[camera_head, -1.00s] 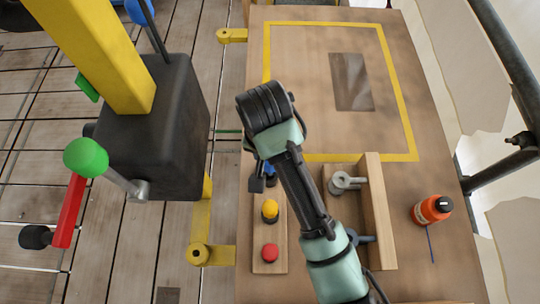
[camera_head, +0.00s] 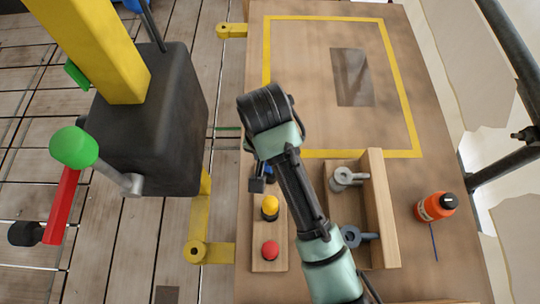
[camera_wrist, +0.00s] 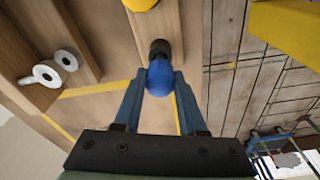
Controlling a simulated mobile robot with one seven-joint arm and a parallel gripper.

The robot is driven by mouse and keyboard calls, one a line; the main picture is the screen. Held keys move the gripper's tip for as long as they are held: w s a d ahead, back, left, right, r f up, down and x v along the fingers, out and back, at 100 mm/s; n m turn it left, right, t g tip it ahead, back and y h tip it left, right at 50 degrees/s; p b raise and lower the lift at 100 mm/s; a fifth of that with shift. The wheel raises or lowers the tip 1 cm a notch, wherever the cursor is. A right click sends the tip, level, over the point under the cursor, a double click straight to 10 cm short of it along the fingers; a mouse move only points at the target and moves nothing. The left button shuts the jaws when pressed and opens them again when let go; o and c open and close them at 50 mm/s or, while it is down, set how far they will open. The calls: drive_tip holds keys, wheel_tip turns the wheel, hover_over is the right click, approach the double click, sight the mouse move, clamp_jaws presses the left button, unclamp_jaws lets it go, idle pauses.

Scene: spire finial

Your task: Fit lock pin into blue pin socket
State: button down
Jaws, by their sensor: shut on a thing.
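My gripper (camera_wrist: 162,80) is shut on a round blue knob (camera_wrist: 160,78), which I take for the head of the lock pin. A black collar (camera_wrist: 159,48) beyond the knob meets the wooden strip (camera_wrist: 160,20); I cannot tell whether it is still seated there. In the head view my gripper (camera_head: 257,182) is at the strip's far end, largely hidden by my wrist, with a bit of blue (camera_head: 269,170) beside it. A yellow knob (camera_head: 270,205) and a red knob (camera_head: 270,250) stand on the same strip. I cannot make out a blue pin socket.
A wooden tray (camera_head: 376,200) right of my arm holds a grey eye-ended part (camera_head: 345,178) and a dark blue-grey one (camera_head: 358,236). A dark block (camera_head: 155,125) with a green ball (camera_head: 73,147) and red lever (camera_head: 62,200) stands left.

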drive_tip(key=shift+f+b, duration=0.6)
drive_tip(key=shift+f, duration=0.4)
drive_tip(key=shift+c, duration=2)
unclamp_jaws()
drive_tip(key=shift+r, duration=0.1)
wheel_tip(320, 180, up, 13)
drive_tip(key=s+p, duration=0.1)
drive_tip(key=p, duration=0.7)
drive_tip(key=shift+s+a, duration=0.2)
drive_tip(key=shift+s, duration=0.05)
drive_tip(key=shift+f, duration=0.2)
